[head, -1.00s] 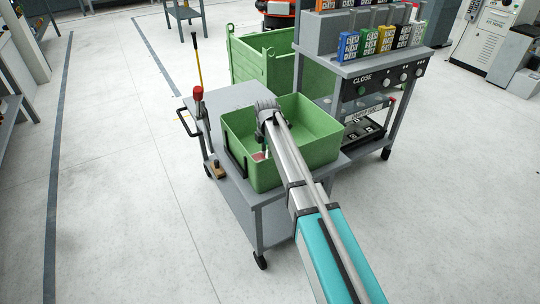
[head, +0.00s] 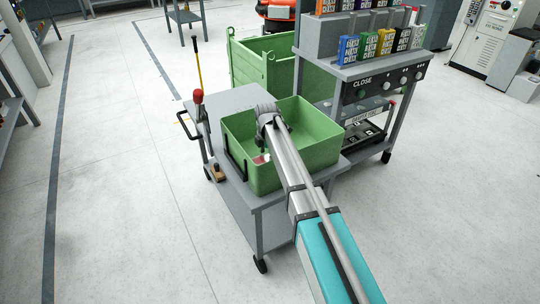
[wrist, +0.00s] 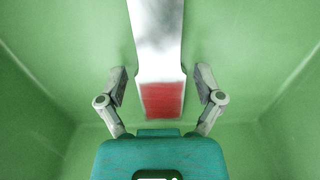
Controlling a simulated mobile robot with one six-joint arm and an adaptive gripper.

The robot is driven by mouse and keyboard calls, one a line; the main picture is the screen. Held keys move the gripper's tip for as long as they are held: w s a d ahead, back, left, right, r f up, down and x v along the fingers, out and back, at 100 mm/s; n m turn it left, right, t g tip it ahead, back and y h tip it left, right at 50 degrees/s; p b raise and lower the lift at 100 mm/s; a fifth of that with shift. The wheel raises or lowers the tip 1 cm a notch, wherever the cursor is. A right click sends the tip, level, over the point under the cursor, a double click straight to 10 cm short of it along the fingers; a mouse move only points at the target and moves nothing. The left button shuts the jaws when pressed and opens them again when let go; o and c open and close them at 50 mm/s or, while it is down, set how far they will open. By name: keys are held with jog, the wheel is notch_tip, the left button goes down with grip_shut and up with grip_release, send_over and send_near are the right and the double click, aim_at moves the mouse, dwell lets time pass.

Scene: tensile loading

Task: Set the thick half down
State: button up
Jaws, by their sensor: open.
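The thick half is a flat silvery metal piece (wrist: 157,50) with a red end, seen in the wrist view inside a green bin (wrist: 60,60). Its red end lies between the two fingers of my gripper (wrist: 161,92), which stand apart with a gap on each side. Whether it rests on the bin floor is hard to tell. In the head view my gripper (head: 262,145) reaches down into the green bin (head: 262,178), and a small bit of the red end (head: 262,159) shows below it. The rest of the piece is hidden there.
A larger green container (head: 248,62) is behind. A grey stand (head: 372,72) with coloured boxes and a control panel is to the right. Open floor lies left.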

aim_at(267, 157)
jog(key=shift+r, duration=0.15)
notch_tip(267, 157, up, 12)
jog(key=p, duration=1.2)
dwell(0.8)
